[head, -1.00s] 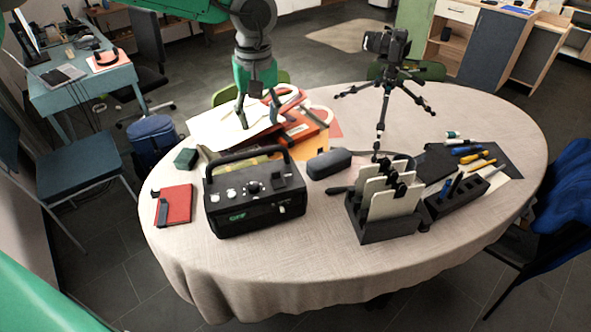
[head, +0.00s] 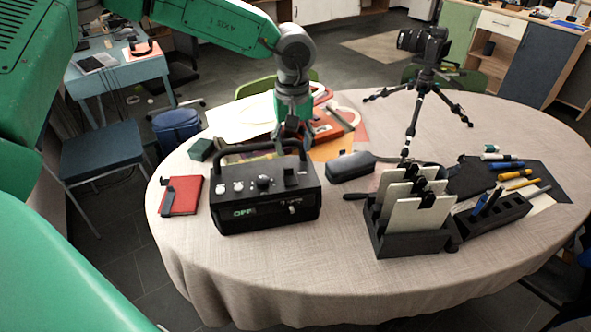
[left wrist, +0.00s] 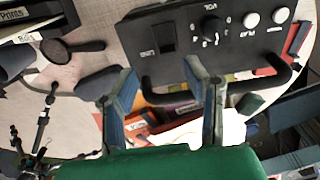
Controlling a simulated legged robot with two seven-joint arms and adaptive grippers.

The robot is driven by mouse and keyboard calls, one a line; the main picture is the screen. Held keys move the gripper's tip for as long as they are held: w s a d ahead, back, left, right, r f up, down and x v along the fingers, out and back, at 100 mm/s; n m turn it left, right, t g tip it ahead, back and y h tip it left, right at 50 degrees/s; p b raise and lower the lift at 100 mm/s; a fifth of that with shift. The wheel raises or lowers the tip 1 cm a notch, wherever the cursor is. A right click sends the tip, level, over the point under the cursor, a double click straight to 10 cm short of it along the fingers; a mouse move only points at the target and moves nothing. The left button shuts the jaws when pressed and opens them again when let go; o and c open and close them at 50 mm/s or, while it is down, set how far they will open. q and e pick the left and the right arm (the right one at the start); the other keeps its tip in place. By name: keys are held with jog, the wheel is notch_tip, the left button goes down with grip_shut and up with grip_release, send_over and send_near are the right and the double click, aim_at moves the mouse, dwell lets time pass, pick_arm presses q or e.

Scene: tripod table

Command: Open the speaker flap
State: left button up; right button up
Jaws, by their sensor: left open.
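The black speaker (head: 265,208) stands upright on the table, with a carry handle along its back top edge, knobs on its sloped panel and a display reading OFF on its front. A small dark square piece, which looks like the flap (head: 291,178), sits at the right of the panel; it also shows in the left wrist view (left wrist: 162,38). I cannot tell how far it is raised. My left gripper (head: 292,148) is open and empty, pointing down just behind the handle near its right end. In the left wrist view its fingers (left wrist: 160,78) straddle part of the handle. My right gripper is out of view.
A red notebook (head: 181,197) lies left of the speaker. A dark case (head: 351,166) and a rack with white panels (head: 412,230) stand to the right. A camera on a tripod (head: 423,75) is behind. The front of the table is clear.

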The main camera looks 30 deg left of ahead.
aim_at(288, 168)
pick_arm(q)
jog(key=a+f, duration=0.1)
jog(key=f, duration=0.1)
jog(key=a+f, duration=0.1)
jog(key=f, duration=0.2)
jog(key=a+f, duration=0.1)
jog(key=f, duration=0.1)
jog(key=shift+w+f, duration=0.1)
jog(key=shift+f, duration=0.35)
jog(key=shift+d+f, duration=0.1)
jog(key=shift+d, duration=1.2)
jog(key=shift+c, duration=1.2)
jog(key=shift+a, duration=0.25)
jog(key=c, duration=0.7)
jog(key=shift+a, duration=0.35)
grip_shut()
jog(key=shift+a+f, duration=0.1)
jog(key=shift+a, duration=0.25)
jog(key=shift+d, duration=0.55)
jog(key=shift+a, duration=0.15)
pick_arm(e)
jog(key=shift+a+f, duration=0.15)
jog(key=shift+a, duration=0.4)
